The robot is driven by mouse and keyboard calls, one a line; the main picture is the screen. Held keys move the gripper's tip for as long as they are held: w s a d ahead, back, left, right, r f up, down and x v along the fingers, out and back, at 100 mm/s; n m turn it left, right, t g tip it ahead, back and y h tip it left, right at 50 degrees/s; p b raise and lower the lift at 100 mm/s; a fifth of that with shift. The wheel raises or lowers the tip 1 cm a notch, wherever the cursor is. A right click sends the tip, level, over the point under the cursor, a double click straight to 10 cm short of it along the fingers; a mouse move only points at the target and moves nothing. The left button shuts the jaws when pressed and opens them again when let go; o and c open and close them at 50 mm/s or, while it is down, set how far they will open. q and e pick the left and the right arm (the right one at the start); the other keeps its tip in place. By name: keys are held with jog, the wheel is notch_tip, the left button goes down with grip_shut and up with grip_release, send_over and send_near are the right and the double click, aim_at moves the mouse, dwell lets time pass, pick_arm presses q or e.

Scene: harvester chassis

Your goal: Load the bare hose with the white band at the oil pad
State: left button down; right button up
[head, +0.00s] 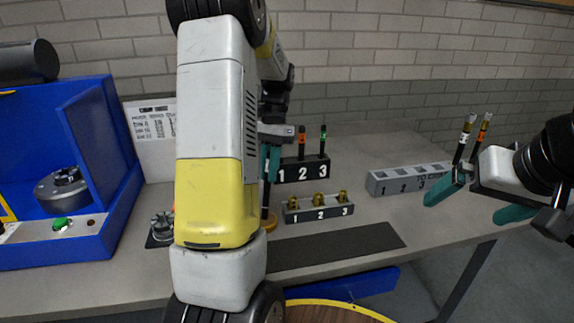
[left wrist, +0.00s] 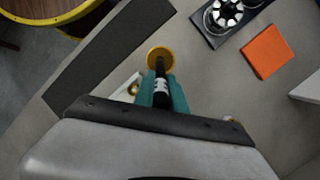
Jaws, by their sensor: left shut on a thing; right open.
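My left gripper (head: 268,165) is shut on a dark hose (head: 265,200), held upright. In the left wrist view the hose (left wrist: 161,88) shows a white band between the teal fingers. Its lower end is at a round yellow pad (left wrist: 159,58), which looks like the oil pad and also shows in the head view (head: 271,223); I cannot tell whether they touch. A black rack (head: 303,173) numbered 1 to 3 holds hoses with orange and green bands; my arm hides part of its left side. My right gripper (head: 480,200) is open and empty at the right.
A small rack (head: 318,213) holds brass fittings. A blue machine (head: 60,180) is left. A dark mat (head: 340,245) lies in front. An orange square (left wrist: 266,52) lies nearby.

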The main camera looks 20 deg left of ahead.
pick_arm(q)
jog(key=shift+r, duration=3.45)
